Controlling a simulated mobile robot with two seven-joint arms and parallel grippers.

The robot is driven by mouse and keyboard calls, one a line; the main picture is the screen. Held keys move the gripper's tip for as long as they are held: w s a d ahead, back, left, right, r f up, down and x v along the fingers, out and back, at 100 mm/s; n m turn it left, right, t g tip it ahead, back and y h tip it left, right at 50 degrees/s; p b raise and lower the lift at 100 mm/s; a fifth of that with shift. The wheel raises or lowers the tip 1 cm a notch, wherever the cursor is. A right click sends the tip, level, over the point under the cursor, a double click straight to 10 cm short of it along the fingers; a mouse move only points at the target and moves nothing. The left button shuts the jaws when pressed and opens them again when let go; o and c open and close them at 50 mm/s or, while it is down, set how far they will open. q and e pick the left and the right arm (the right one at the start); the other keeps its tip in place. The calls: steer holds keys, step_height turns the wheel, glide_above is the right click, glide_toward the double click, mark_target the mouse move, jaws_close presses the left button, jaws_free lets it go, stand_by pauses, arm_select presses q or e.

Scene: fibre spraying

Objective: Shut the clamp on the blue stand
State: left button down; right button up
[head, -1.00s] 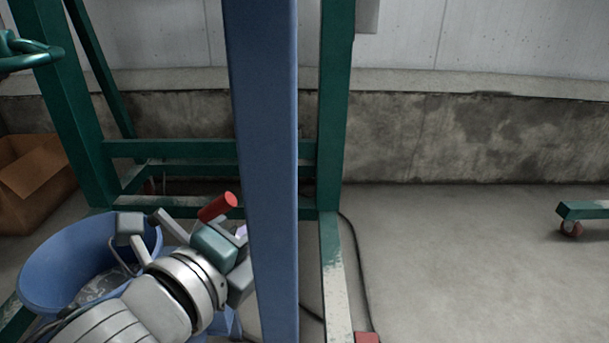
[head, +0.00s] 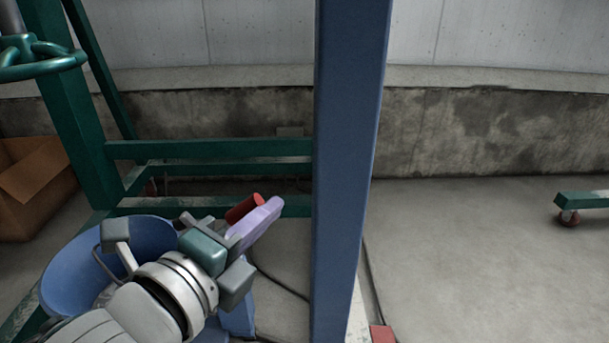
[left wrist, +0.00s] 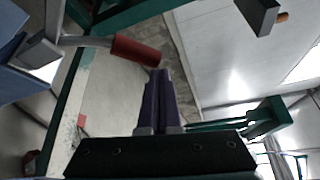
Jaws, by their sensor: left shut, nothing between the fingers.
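The clamp shows mainly as a red handle (head: 245,208), just beyond my left gripper in the head view. In the left wrist view the red handle (left wrist: 136,50) sits on a grey bar (left wrist: 85,41) running left towards a blue surface (left wrist: 20,85), partly cut off. My left gripper (head: 276,205) has its purple fingers shut and empty. The fingertips (left wrist: 159,72) are close beside the handle's free end; I cannot tell whether they touch. The clamp's base and jaw are hidden, so its setting is unclear. My right gripper is out of view.
A tall blue post (head: 346,170) stands close, right of my left gripper. A blue tub (head: 75,265) lies behind the forearm. A green frame (head: 210,149), a cardboard box (head: 35,190) and a concrete wall stand behind. The floor at right is mostly clear.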

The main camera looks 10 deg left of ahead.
mark_target(242, 205)
arm_select(q)
steer(key=shift+a+r+n, duration=0.25)
steer(key=shift+a+n, duration=0.05)
steer(key=shift+s+a+r+n+t+h, duration=0.15)
steer(key=shift+a+r+n+t, duration=0.2)
steer(key=shift+a+n, duration=0.15)
steer(key=shift+s+a+r+n+t+h, duration=0.1)
steer(key=shift+a+r+n+t+h, duration=0.1)
steer(key=shift+a+n+t, duration=0.25)
steer(key=s+a+r+n+t+y+b, duration=0.1)
steer(key=a+n+t+b, duration=0.3)
steer(key=a+n, duration=0.4)
steer(key=shift+s+n+b, duration=0.3)
steer(key=shift+n, duration=0.45)
steer(key=shift+a+y, duration=0.1)
steer(key=shift+y, duration=0.15)
